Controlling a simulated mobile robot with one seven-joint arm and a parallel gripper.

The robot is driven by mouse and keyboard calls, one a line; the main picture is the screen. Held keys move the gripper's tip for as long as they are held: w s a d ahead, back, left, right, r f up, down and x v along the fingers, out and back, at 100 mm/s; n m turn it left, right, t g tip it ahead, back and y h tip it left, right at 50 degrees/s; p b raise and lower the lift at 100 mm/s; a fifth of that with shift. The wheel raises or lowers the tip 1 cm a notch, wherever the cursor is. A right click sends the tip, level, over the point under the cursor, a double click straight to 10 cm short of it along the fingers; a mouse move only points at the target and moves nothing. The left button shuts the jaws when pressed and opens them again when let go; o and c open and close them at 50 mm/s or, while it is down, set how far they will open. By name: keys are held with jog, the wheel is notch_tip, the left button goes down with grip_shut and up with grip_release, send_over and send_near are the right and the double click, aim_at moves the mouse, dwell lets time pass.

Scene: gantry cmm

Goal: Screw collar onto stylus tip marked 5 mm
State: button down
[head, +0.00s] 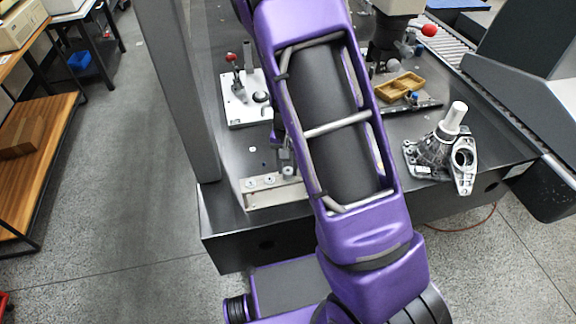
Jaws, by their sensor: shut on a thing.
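A pale metal bracket (275,194) lies near the front edge of the dark table, with several small round pale pieces along it. These may be the stylus tips; their markings are too small to read, so I cannot tell which is 5 mm. My gripper (286,160) shows only in part, just left of my purple arm, low over the bracket's right end. It is shut on a small part that seems to be the collar, mostly hidden. I cannot tell whether that part touches a tip.
A grey casting with a white cylinder (453,118) stands at the table's right. A wooden tray (399,87) and a plate with a red-knobbed lever (240,101) are farther back. A grey column (180,85) rises at the left. My arm covers the table's middle.

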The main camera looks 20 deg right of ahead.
aim_at(288, 170)
jog(key=m+p, duration=0.1)
jog(key=m, duration=0.1)
jog(key=shift+r+m, duration=0.1)
jog(key=shift+m, duration=0.2)
jog(key=m, duration=0.4)
jog(key=shift+c, duration=2.4)
grip_release()
notch_tip(288, 170, up, 17)
jog(key=shift+r, duration=0.1)
